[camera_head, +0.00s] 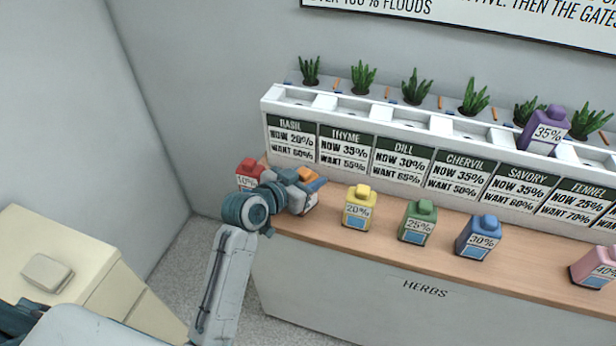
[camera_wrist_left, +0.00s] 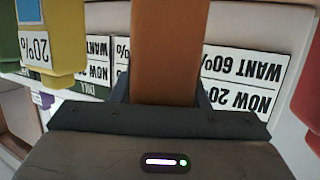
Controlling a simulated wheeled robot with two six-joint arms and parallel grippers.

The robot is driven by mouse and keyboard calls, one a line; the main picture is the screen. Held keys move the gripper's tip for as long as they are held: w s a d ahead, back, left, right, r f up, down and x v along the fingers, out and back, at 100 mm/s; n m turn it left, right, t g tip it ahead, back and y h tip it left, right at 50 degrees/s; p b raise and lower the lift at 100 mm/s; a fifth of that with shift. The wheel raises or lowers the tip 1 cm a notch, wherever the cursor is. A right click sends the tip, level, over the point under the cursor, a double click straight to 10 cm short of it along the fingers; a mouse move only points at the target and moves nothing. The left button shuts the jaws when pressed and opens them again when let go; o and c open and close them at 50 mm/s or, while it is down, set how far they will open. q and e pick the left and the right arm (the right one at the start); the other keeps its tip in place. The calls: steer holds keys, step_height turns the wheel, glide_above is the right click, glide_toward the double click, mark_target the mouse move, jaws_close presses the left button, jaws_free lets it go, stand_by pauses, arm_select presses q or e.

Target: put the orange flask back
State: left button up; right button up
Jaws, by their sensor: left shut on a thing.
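The orange flask (camera_head: 308,175) is at the left end of the wooden counter, between the red flask (camera_head: 249,172) and the yellow flask (camera_head: 358,207). My left gripper (camera_head: 303,186) is shut on it and hides much of its body and label. In the left wrist view the orange flask (camera_wrist_left: 168,50) runs up from between the jaws, with upside-down sign cards behind it. I cannot tell whether its base touches the counter. My right gripper is in neither view.
Green (camera_head: 418,222), blue (camera_head: 478,237) and pink (camera_head: 597,267) flasks stand along the counter (camera_head: 390,252). Behind is a white planter (camera_head: 388,112) with name cards; a purple flask (camera_head: 543,130) sits in one slot, several others are empty. A cream cabinet (camera_head: 75,255) stands at left.

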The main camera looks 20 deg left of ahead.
arm_select(q)
steer(key=shift+f, duration=0.2)
steer(key=shift+f+b, duration=0.3)
steer(key=o, duration=1)
steer(key=shift+o, duration=0.9)
steer(key=b+v, duration=0.1)
steer(key=v, duration=1)
steer(key=shift+b, duration=0.3)
